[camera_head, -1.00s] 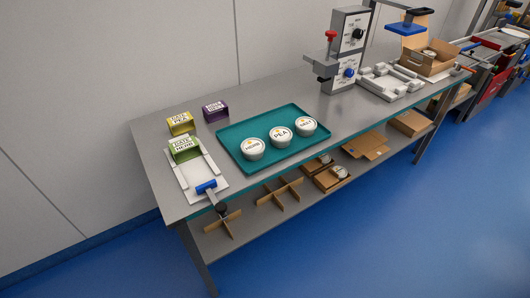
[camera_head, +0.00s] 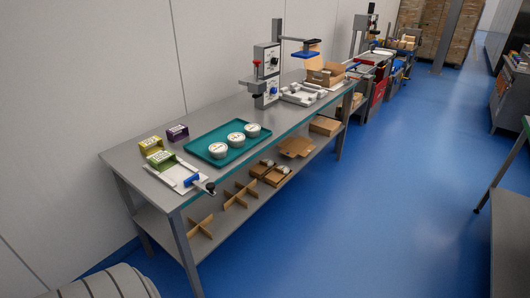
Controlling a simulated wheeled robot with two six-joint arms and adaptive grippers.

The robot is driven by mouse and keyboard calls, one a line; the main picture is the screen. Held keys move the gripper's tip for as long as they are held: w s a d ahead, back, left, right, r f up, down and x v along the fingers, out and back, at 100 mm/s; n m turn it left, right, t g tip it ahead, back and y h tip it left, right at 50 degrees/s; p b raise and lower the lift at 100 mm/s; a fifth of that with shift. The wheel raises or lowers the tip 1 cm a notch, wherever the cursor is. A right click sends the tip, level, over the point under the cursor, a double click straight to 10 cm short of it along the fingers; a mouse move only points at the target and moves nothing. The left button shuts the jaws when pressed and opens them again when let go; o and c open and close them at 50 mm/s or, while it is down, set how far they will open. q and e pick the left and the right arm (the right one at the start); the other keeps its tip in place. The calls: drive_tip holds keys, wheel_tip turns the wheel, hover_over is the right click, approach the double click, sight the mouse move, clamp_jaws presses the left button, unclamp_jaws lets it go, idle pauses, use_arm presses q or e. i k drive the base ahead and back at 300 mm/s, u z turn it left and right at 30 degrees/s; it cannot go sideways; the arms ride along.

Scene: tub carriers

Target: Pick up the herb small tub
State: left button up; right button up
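Three small white tubs stand in a row on a teal tray (camera_head: 203,141) on the steel table. In the earlier frame the left tub's label reads like "HOME" or "HERB"; now its lettering is too small to read. That left tub (camera_head: 218,151) is nearest the green label holder. The middle tub (camera_head: 236,139) and the right tub (camera_head: 252,130) stand apart from it, all upright. Neither of my grippers is in view.
Green (camera_head: 161,160), yellow (camera_head: 151,145) and purple (camera_head: 177,132) label boxes sit left of the tray. A press machine (camera_head: 267,75) stands behind it, with a grey fixture (camera_head: 303,94) and cardboard box (camera_head: 325,76). The blue floor in front is clear.

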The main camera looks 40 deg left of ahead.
sight(218, 151)
drive_tip(key=u, duration=0.15)
drive_tip(key=i, duration=2.85)
drive_tip(key=u, duration=0.6)
drive_tip(key=i, duration=1.1)
drive_tip(key=u, duration=1.35)
drive_tip(key=i, duration=0.85)
drive_tip(key=u, duration=1)
